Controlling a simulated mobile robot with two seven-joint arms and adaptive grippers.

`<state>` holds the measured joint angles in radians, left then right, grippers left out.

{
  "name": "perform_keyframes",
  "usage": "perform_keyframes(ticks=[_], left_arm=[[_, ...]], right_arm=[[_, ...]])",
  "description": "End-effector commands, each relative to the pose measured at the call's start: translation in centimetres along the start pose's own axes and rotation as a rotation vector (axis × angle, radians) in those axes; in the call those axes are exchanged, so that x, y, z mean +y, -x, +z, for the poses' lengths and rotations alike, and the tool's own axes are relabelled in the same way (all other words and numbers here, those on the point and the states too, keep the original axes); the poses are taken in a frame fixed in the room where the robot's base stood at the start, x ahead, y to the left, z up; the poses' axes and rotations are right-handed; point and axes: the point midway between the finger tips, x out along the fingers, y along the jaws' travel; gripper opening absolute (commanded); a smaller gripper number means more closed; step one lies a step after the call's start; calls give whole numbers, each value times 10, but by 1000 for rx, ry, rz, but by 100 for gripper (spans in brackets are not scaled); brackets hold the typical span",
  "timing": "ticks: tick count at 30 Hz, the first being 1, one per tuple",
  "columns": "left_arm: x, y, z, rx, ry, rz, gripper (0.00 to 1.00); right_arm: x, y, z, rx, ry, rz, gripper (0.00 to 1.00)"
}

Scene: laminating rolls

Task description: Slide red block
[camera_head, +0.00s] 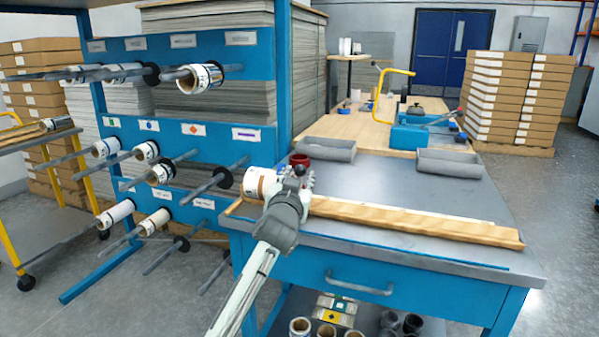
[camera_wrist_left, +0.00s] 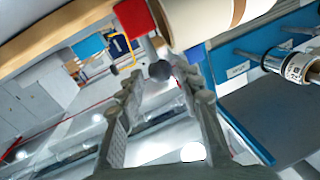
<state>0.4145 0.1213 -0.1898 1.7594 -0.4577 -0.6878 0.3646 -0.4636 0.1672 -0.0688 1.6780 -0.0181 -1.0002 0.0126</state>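The red block (camera_head: 299,160) is a small red piece on the grey table top, just behind my left gripper (camera_head: 297,183) in the head view. In the left wrist view the red block (camera_wrist_left: 136,18) shows at the top, beyond and above the fingertips, beside a pale roll (camera_wrist_left: 205,18). My left gripper (camera_wrist_left: 160,82) has its fingers apart, with a dark round knob (camera_wrist_left: 160,70) showing between or just beyond the tips; I cannot tell whether they touch it. The gripper appears clear of the red block. My right gripper is not in view.
A white and brown roll (camera_head: 261,183) lies left of my gripper. A long wooden strip (camera_head: 415,220) runs along the table's front edge. Grey trays (camera_head: 450,163) stand further back. A blue rack (camera_head: 205,135) with several rods and rolls is at left. The middle of the table is clear.

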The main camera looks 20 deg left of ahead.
Motion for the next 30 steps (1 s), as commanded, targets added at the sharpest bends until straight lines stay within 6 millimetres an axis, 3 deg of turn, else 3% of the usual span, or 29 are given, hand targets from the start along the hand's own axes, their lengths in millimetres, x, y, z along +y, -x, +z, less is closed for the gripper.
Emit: perform_keyframes(ticks=[6, 14, 23, 30], left_arm=[[0, -19, 0, 1, -1, 0, 35], [0, -21, 0, 1, -1, 0, 35], [0, -21, 0, 1, 0, 0, 0], [0, -21, 0, 1, 0, 0, 0]], right_arm=[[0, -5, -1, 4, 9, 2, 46], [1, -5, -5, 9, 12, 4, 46], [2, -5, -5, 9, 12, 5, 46], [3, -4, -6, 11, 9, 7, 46]])
